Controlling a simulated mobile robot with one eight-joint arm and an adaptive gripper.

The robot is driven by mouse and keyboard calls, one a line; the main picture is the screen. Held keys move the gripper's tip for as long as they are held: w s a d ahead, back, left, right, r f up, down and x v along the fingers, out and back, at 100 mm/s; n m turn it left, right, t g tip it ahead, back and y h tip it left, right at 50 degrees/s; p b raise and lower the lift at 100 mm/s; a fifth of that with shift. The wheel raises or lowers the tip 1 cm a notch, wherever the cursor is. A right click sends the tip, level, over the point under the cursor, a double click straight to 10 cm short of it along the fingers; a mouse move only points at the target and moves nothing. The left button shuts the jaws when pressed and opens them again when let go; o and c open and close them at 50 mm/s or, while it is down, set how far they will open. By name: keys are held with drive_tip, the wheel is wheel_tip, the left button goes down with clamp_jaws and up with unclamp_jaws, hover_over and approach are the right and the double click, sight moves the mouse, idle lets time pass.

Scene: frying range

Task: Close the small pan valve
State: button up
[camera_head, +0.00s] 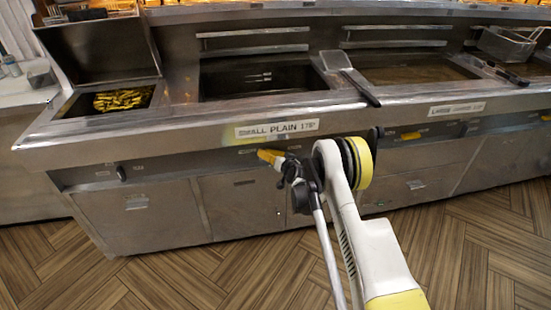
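The handle points left and slightly upward. My gripper (281,164) is dark and sits at the right end of this handle, overlapping it in the picture. I cannot tell whether it touches the handle. The fingers are too small and partly hidden to show whether they are open or shut. My arm hides the panel right of the handle.
A second yellow handle (410,135) sits further right below a "LARGE" label (457,108). A flat-bladed tool (346,72) lies across the range edge, its handle overhanging the front ledge. Chips (121,99) fill the left bin. The wooden floor (180,272) in front is clear.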

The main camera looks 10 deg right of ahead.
drive_tip(key=shift+w, duration=0.2)
drive_tip(key=c, duration=1)
drive_tip(key=shift+o, duration=0.2)
drive_tip(key=shift+s+n+h, duration=0.1)
drive_tip(key=shift+n+h, duration=1)
drive_tip(key=shift+n, duration=0.5)
drive_tip(key=o, duration=1)
drive_tip(key=shift+c, duration=0.2)
drive_tip(key=v, duration=1.2)
